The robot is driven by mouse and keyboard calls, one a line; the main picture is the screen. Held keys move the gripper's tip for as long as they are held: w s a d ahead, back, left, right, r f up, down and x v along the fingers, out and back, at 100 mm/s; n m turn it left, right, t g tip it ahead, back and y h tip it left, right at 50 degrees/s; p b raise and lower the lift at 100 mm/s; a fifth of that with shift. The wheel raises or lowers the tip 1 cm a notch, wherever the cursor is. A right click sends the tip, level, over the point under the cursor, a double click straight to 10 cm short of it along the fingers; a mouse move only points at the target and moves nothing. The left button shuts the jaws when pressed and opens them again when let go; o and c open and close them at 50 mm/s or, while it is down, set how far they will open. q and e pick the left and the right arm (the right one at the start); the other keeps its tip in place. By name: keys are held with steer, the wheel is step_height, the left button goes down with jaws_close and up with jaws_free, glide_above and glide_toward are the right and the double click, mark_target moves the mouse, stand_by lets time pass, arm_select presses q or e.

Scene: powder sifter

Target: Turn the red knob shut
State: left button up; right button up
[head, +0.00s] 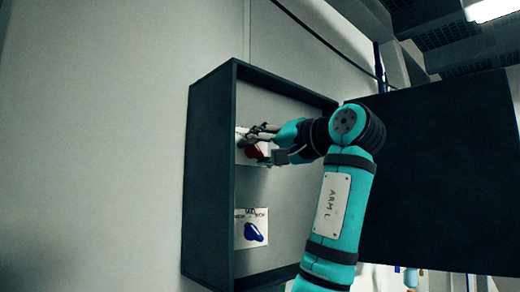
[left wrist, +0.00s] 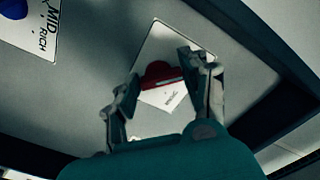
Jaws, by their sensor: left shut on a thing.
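The red knob (head: 254,152) is on a white plate in the upper part of an open dark cabinet (head: 205,190). My left gripper (head: 259,143) reaches in from the right and is shut on the knob. In the left wrist view the red knob (left wrist: 161,74) lies between the two fingers of the left gripper (left wrist: 163,78), its bar slightly tilted. Small print on the white plate (left wrist: 172,100) is too small to read. In the head view the fingers and hand hide part of the knob and plate. My right gripper is not in view.
A blue knob (head: 256,232) on a white plate sits below in the same cabinet; its plate reads MID RICH in the left wrist view (left wrist: 42,33). The cabinet's dark door (head: 450,180) stands open on the right, behind my arm. A pale wall is at left.

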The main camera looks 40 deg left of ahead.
arm_select(q)
steer(key=shift+r, duration=0.1)
steer(key=o, duration=1.2)
steer(key=shift+a, duration=0.1)
steer(key=shift+c, duration=0.2)
steer(key=d, duration=1.2)
steer(key=shift+s, duration=0.45)
